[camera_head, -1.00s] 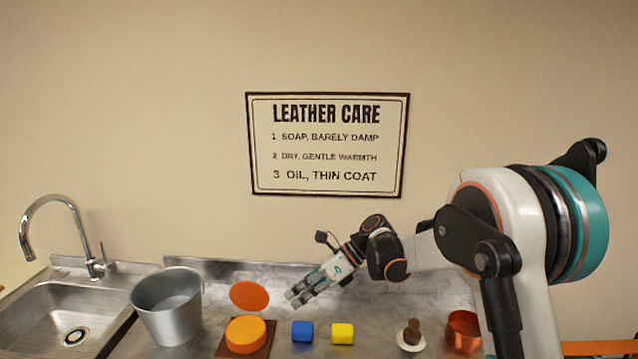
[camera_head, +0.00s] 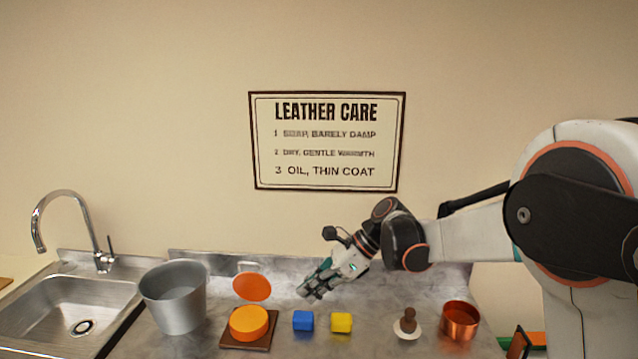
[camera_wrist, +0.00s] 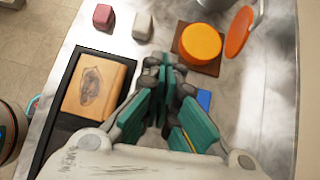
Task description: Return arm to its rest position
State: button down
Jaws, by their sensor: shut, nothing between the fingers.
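My gripper (camera_head: 313,284) is in the head view above the counter, over and behind the blue block and the yellow block, with my arm reaching in from the right. It is shut and empty, with its fingers pointing down and to the left. In the wrist view its teal fingers (camera_wrist: 164,80) lie together above the counter. No object is in contact with the fingers as far as I can see.
The counter (camera_head: 370,342) holds a metal pot (camera_head: 175,300), an orange disc (camera_head: 249,322) with its lid, a blue block (camera_head: 303,321), a yellow block (camera_head: 341,323), a brown-handled tool (camera_head: 408,323) and a copper cup (camera_head: 460,321). A sink (camera_head: 65,312) is left. A stamped tan block (camera_wrist: 95,85) lies in a black tray.

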jog(key=s+d+r+n+t+h, duration=0.5)
jog(key=s+d+n, duration=0.3)
jog(key=s+d, duration=0.4)
jog(key=s+d+f+n+t+h, duration=0.2)
jog(key=s+d+n+t+h, duration=0.1)
jog(key=s+d+n, duration=0.6)
jog(key=shift+s+d+n+h, duration=0.35)
jog(key=shift+s+n+h, duration=0.2)
jog(key=shift+s, duration=1.75)
